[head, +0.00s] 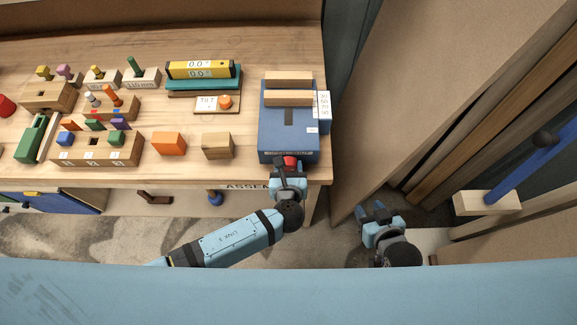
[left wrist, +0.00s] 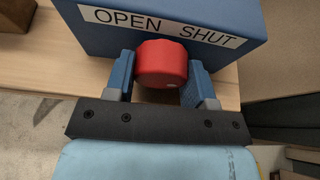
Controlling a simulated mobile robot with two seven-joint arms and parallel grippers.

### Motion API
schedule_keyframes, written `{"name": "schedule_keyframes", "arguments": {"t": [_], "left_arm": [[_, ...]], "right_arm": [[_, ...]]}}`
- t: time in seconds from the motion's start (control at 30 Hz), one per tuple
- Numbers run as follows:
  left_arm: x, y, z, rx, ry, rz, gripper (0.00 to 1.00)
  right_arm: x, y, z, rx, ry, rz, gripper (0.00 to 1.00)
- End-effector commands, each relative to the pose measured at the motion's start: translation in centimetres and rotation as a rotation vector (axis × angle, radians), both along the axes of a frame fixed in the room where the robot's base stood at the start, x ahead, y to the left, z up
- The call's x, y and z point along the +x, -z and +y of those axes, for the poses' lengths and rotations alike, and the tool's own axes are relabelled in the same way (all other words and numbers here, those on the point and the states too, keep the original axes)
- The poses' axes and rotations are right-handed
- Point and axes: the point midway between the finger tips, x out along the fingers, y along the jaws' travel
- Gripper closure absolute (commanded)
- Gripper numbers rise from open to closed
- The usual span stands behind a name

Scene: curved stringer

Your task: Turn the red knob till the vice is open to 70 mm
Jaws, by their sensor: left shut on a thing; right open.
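The blue vice (head: 287,138) stands at the right end of the workbench, with two pale wooden jaws (head: 289,98) close together on top and a narrow gap between them. The red knob (head: 291,162) is on its front face; it also shows in the left wrist view (left wrist: 161,65) below a label reading OPEN and SHUT (left wrist: 165,27). My left gripper (head: 289,172) is shut on the red knob, one blue finger on each side. My right gripper (head: 373,213) is open and empty, off the bench to the right.
A white scale card (head: 323,105) stands at the vice's right side. A wooden block (head: 217,146) and an orange block (head: 169,144) lie to its left. A wooden panel (head: 400,90) rises right of the bench. Floor shows in front.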

Motion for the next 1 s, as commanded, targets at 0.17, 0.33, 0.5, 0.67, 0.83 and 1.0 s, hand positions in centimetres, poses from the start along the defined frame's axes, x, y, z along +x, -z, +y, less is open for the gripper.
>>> {"name": "schedule_keyframes", "arguments": {"t": [0.17, 0.33, 0.5, 0.67, 0.83, 1.0], "left_arm": [[0.1, 0.0, 0.1, -0.031, -0.001, 0.0, 0.74], [0.1, 0.1, 0.1, -0.113, 0.0, -0.001, 0.74], [0.1, 0.2, 0.1, -0.238, -0.001, -0.001, 0.74], [0.1, 0.3, 0.1, -0.359, -0.001, -0.001, 0.74], [0.2, 0.3, 0.1, -0.471, 0.0, -0.003, 0.74], [0.1, 0.2, 0.1, -0.553, 0.0, -0.003, 0.74]], "right_arm": [[0.0, 0.1, 0.0, -0.002, -0.002, -0.002, 0.57], [0.1, 0.3, -0.1, -0.01, -0.008, -0.008, 0.57], [0.2, 0.6, -0.3, -0.025, -0.028, -0.02, 0.57], [0.1, 1.6, -0.2, -0.026, -0.034, -0.018, 0.57], [0.0, 2.7, 0.1, -0.019, -0.035, -0.014, 0.57], [0.0, 3.5, 0.3, -0.016, -0.036, -0.012, 0.57]]}}
